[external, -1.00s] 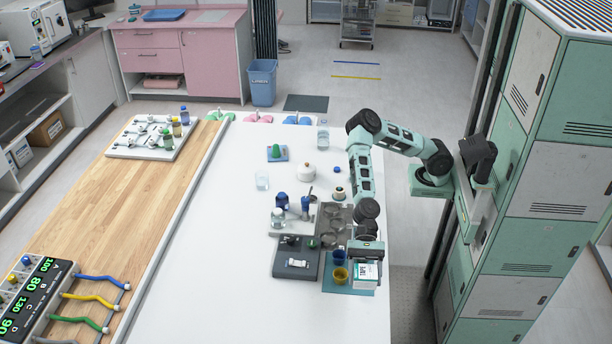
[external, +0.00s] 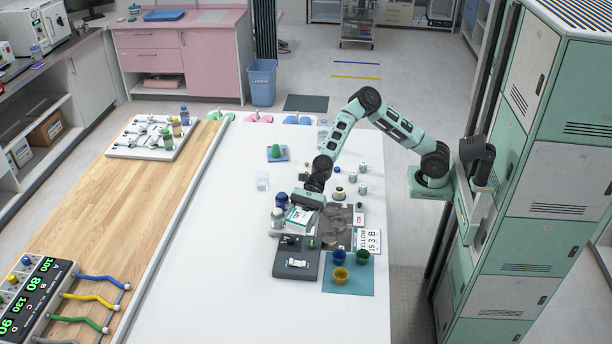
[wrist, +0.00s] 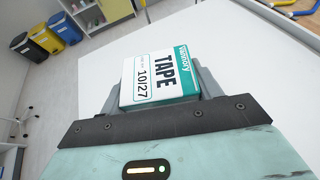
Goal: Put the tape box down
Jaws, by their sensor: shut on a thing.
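The tape box (external: 298,215) is white and teal, with "TAPE" and "10/27" on its label. My gripper (external: 303,207) is shut on it and holds it over the middle of the white table (external: 215,270), left of the grey tray. In the wrist view the box (wrist: 158,75) sits between my gripper's fingers (wrist: 160,88), its label facing the camera, with white tabletop beyond. I cannot tell whether the box touches anything beneath it.
A clear jar (external: 278,218) and a blue bottle (external: 281,200) stand just left of the box. The grey tray (external: 345,214) is to its right, a dark board (external: 285,273) in front. A teal mat (external: 360,285) carries cups. The table's left part is clear.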

